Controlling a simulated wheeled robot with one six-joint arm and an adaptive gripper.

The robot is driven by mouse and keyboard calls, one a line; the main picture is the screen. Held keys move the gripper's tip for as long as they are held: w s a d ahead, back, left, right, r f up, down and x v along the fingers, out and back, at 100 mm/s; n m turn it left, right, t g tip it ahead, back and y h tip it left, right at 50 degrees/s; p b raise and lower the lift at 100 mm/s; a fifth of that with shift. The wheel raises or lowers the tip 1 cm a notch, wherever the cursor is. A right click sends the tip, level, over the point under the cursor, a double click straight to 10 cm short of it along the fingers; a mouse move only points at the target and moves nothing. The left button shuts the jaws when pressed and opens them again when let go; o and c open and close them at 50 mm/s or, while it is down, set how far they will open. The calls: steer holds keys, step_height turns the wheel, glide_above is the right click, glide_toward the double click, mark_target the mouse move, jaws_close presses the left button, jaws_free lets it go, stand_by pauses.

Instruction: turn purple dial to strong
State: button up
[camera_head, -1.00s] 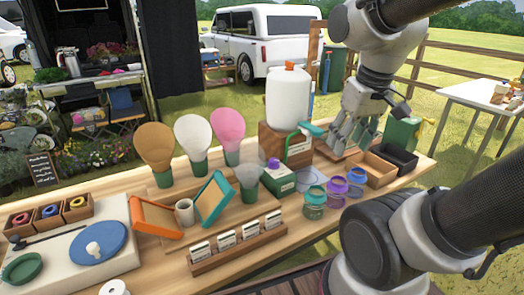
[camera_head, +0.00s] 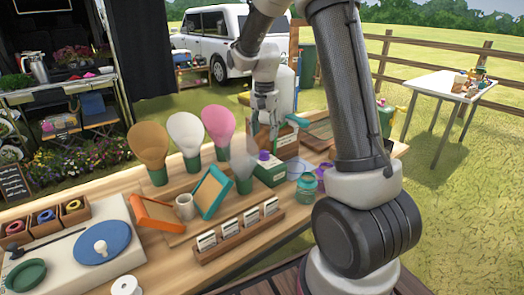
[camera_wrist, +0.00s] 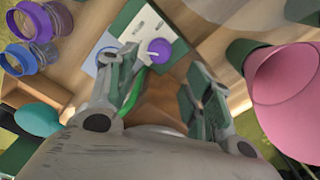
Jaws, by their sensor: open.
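The purple dial (camera_head: 264,155) sits on top of a small green box with a white label panel (camera_head: 271,170), in the middle of the table. In the wrist view the dial (camera_wrist: 159,50) is round with a pale pointer on it, and the panel beside it is pale with small dark marks too small to read. My gripper (camera_head: 264,136) is just above and behind the box. In the wrist view my gripper (camera_wrist: 160,76) is open, its two green-grey fingers apart, with the dial showing just beyond and between the fingertips. Nothing is held.
My arm hides the table's right part.

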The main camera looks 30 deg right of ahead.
mark_target(264, 152)
step_height(264, 152, down, 8)
steer(key=shift+r, duration=0.25)
steer(key=shift+c, duration=0.2)
steer(key=c, duration=1)
